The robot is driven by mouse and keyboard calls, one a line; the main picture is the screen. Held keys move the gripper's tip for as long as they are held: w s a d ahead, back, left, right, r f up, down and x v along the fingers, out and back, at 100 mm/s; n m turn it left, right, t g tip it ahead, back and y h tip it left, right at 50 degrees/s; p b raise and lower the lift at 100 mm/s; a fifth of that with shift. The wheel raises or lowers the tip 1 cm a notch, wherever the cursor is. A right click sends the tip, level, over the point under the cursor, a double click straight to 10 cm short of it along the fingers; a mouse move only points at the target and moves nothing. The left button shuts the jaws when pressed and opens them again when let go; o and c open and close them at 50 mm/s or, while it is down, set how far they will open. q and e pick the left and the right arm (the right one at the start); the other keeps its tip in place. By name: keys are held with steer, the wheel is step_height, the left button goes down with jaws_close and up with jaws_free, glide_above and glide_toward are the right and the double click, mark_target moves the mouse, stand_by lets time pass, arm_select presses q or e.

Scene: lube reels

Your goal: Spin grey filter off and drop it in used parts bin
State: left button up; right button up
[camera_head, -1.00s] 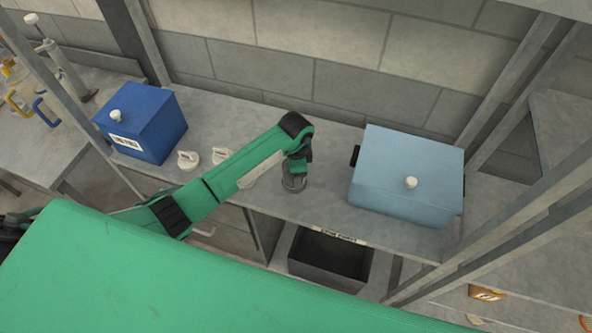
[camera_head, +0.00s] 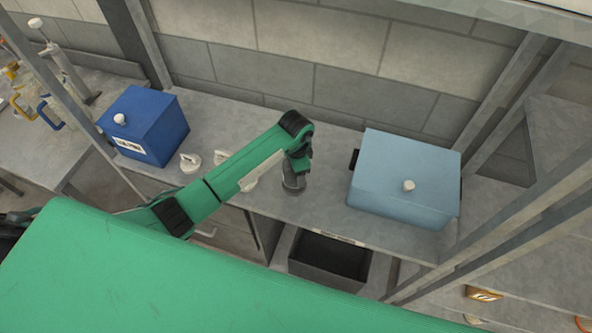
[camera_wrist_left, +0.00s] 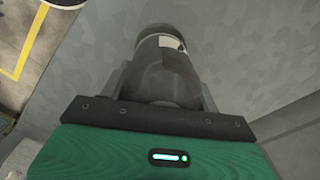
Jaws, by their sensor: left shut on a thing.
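My left arm reaches in from the left in the head view, with its gripper (camera_head: 297,172) pointing down at the bench. The left gripper is shut on the grey filter (camera_head: 293,185), a short dark grey cylinder at bench height. In the left wrist view the filter (camera_wrist_left: 165,70) sits between the two fingers, with a pale label on its side. I cannot tell whether it touches the bench. The used parts bin (camera_head: 328,260) is an open dark grey box below the bench's front edge, with a label above it. It looks empty. My right gripper is not in view.
A light blue box (camera_head: 405,178) with a white knob stands on the bench (camera_head: 320,205) to the right. A dark blue box (camera_head: 145,125) stands at the left. White round parts (camera_head: 190,162) lie between that box and my arm. Metal posts flank the bench.

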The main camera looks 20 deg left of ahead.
arm_select(q)
steer(key=shift+r, duration=0.25)
steer(key=shift+r, duration=1.9)
steer(key=shift+r, duration=0.1)
